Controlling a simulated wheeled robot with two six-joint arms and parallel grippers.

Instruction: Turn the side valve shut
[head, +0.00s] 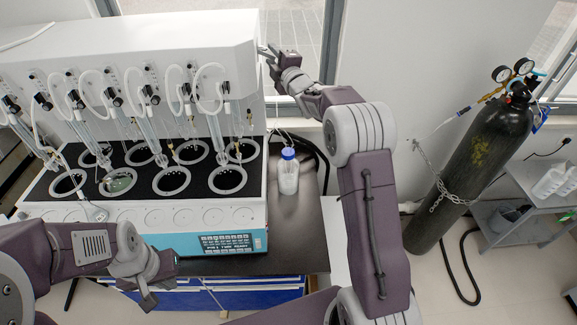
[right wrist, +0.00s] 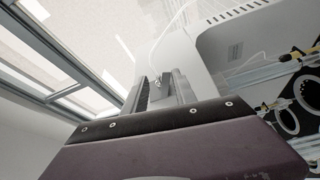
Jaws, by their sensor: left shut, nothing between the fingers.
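The white distiller (head: 130,45) stands at the left, its right side wall towards my right arm. My right gripper (head: 268,52) is at the upper part of that wall. In the right wrist view its two fingers (right wrist: 162,92) stand apart. A small metallic fitting (right wrist: 156,68), which looks like the side valve, shows between or just beyond the fingertips. I cannot tell whether they touch it or how far it is turned. In the head view the valve is hidden behind or beside the gripper. My left gripper (head: 150,301) is shut and empty, low in front of the distiller.
A clear bottle with a blue cap (head: 288,172) stands on the dark bench (head: 310,235), right of the distiller. A black gas cylinder (head: 466,165) with gauges is chained at the wall. Glass tubes and hoses line the distiller's front. A window frame (right wrist: 60,95) is near the right wrist.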

